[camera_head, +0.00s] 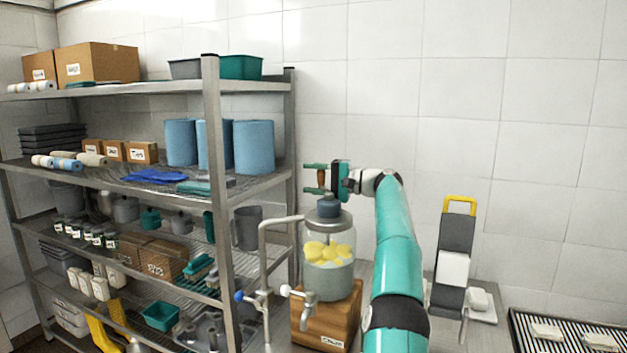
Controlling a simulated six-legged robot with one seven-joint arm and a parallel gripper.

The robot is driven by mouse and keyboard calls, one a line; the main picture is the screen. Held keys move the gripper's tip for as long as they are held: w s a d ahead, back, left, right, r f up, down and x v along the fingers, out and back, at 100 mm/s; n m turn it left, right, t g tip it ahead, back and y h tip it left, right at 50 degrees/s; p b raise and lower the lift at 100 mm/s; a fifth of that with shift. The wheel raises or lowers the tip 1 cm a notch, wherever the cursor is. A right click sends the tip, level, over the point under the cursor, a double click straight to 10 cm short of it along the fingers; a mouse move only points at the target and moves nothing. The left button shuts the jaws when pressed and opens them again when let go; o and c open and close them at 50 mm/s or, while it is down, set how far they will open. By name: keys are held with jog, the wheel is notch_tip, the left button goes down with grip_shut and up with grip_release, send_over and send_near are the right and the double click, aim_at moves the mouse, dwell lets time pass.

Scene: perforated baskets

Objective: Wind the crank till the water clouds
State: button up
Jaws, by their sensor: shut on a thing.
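A glass jar (329,282) stands on a wooden block (340,318) at the lower middle. Yellow pieces (328,252) sit in its upper part, and the lower part looks pale grey-green. A dark blue-grey cap (328,208) tops the jar. A small brown crank handle (321,177) stands upright above the cap. My gripper (314,178) comes from the right, with its two teal fingers above and below the handle, shut on it. The crank's arm is mostly hidden by the gripper and cap.
A bent metal pipe with taps (265,240) stands just left of the jar. A loaded metal shelf rack (212,130) fills the left side. A dark stand with a yellow handle (458,235) and a striped drain tray (530,340) are at right. The tiled wall is behind.

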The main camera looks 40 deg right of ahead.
jog(key=shift+r, duration=0.3)
jog(key=o, duration=1.1)
jog(key=shift+o, duration=1.4)
jog(key=shift+d+f, duration=0.1)
jog(key=shift+f, duration=0.1)
jog(key=v, duration=1.4)
